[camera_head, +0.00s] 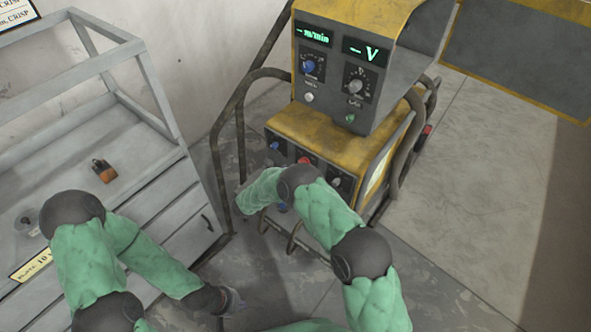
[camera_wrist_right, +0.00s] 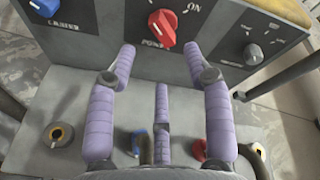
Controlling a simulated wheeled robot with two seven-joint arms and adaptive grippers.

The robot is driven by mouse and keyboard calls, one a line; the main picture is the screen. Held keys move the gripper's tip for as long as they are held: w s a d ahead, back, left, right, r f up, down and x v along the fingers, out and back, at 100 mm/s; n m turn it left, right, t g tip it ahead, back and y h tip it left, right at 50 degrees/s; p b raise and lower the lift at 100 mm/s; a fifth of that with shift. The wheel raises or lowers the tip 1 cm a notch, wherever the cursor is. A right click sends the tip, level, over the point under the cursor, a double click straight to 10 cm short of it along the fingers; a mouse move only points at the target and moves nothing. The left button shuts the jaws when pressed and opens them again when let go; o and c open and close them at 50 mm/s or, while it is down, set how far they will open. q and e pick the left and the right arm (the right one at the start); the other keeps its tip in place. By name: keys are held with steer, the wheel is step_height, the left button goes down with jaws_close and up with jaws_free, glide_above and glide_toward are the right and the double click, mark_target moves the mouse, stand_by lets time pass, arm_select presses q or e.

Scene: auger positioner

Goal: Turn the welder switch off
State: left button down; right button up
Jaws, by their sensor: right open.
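The welder (camera_head: 340,125) is a yellow and grey machine with displays lit green. Its red POWER switch (camera_wrist_right: 163,27) is a rotary knob on the lower dark panel, with ON printed to its upper right. The red switch also shows in the head view (camera_head: 304,160), just above my right arm.
A blue knob (camera_wrist_right: 44,7) and a dark knob (camera_wrist_right: 253,54) flank the switch. Sockets and plugs sit below the panel. A grey cabinet (camera_head: 165,190) on the left holds an orange padlock (camera_head: 104,171). Dark cables hang beside the welder. The floor at right is clear.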

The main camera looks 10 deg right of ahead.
steer(key=shift+v, duration=2.35)
